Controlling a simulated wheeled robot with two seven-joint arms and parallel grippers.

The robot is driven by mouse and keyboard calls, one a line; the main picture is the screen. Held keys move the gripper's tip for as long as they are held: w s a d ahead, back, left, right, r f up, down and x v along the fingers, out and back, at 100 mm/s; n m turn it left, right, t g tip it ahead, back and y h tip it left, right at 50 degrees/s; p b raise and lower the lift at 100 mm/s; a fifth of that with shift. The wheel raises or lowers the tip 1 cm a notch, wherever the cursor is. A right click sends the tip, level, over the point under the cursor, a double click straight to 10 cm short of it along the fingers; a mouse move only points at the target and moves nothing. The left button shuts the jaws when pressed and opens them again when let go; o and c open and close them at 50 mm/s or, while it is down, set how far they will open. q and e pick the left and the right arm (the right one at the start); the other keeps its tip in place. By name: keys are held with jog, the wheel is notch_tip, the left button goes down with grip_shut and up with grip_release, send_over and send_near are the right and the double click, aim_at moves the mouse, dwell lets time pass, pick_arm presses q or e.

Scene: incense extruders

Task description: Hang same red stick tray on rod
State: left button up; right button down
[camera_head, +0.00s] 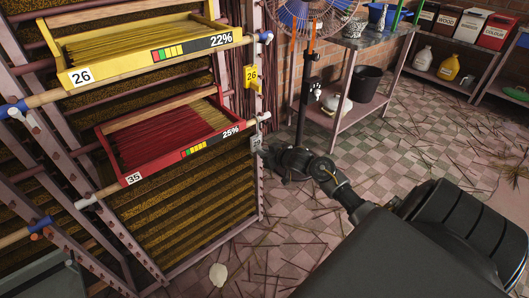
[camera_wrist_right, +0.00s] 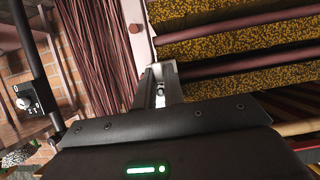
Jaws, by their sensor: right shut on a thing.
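The red tray (camera_head: 150,160) holds thin red sticks (camera_head: 165,137) and carries a "35" label, a colour bar and "25%". It sits in the rack on a pale rod (camera_head: 86,201), whose white right end (camera_head: 263,117) sticks out past the rack post. A small grey tag (camera_head: 256,142) is just below that end, its number too small to read. My right gripper (camera_head: 264,151) is at the tag, shut on it. In the right wrist view, a small pale piece (camera_wrist_right: 159,90) shows between the fingers. I cannot tell whether the tag touches the rod. My left gripper is out of view.
A yellow tray (camera_head: 145,48) marked "26" and "22%" sits above, with a yellow "26" tag (camera_head: 250,76) at its blue-ended rod. A fan (camera_head: 310,12) on a stand and a shelf table (camera_head: 362,42) stand behind my right arm. Loose sticks litter the tiled floor (camera_head: 410,150).

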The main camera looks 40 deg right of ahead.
jog(key=shift+f, duration=0.15)
jog(key=c, duration=1.4)
grip_release()
jog(key=shift+o, duration=0.4)
jog(key=shift+o, duration=1.1)
jog(key=s+p, duration=0.5)
jog(key=s, duration=0.4)
jog(key=shift+p, duration=0.35)
